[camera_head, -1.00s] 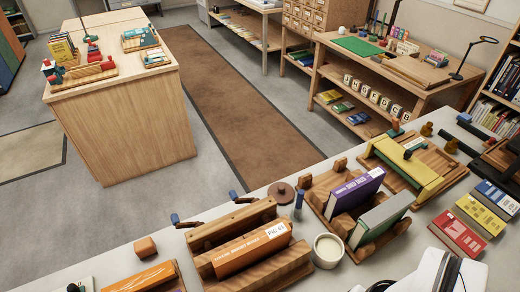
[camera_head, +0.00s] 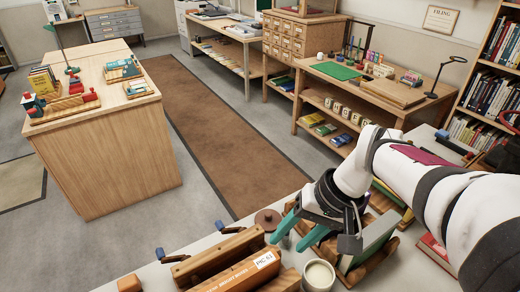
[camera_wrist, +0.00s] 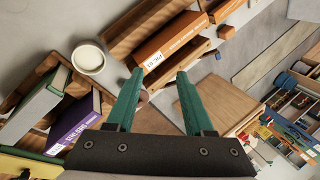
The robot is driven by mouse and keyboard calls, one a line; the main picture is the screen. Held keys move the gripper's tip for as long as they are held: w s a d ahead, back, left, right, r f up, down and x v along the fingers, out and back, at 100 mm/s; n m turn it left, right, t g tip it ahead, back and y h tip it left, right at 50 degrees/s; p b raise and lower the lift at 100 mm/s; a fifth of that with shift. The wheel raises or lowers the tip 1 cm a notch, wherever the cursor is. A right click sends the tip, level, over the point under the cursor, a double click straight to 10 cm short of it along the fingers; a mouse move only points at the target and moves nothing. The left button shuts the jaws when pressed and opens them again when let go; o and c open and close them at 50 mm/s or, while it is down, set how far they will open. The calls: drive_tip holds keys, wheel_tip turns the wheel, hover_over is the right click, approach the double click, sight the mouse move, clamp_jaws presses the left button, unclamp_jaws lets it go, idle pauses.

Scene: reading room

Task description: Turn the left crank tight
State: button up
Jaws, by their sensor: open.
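The left crank (camera_head: 160,253) has a blue handle and sits at the back left of a wooden press. A second blue-handled crank (camera_head: 220,225) is to its right. The press (camera_head: 205,260) holds an orange book (camera_head: 240,274) labelled PIC 61, which also shows in the wrist view (camera_wrist: 172,38). My gripper (camera_head: 288,243) has green fingers, apart and empty, in the air right of the press and far from the left crank. In the wrist view the fingers (camera_wrist: 159,75) point towards the press. A small dark blue part shows there; I cannot tell which crank it belongs to.
A white cup (camera_head: 319,275) stands in front of my gripper, and a round brown disc (camera_head: 267,217) behind it. A rack with a purple book (camera_wrist: 75,125) and a grey-green book (camera_wrist: 38,105) is close by. A wooden block (camera_head: 129,284) lies left of the press.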

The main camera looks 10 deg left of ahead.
sight(221, 224)
drive_tip(key=w+a+f+n+y, duration=0.1)
drive_tip(key=w+a+f+n, duration=0.2)
drive_tip(key=w+a, duration=0.3)
drive_tip(key=w+a+f+n+y, duration=0.2)
drive_tip(key=w+a+f+n, duration=0.15)
drive_tip(key=w, duration=0.45)
drive_tip(key=x, duration=1.5)
drive_tip(key=shift+s+a+f, duration=0.1)
drive_tip(key=shift+f, duration=0.05)
clamp_jaws()
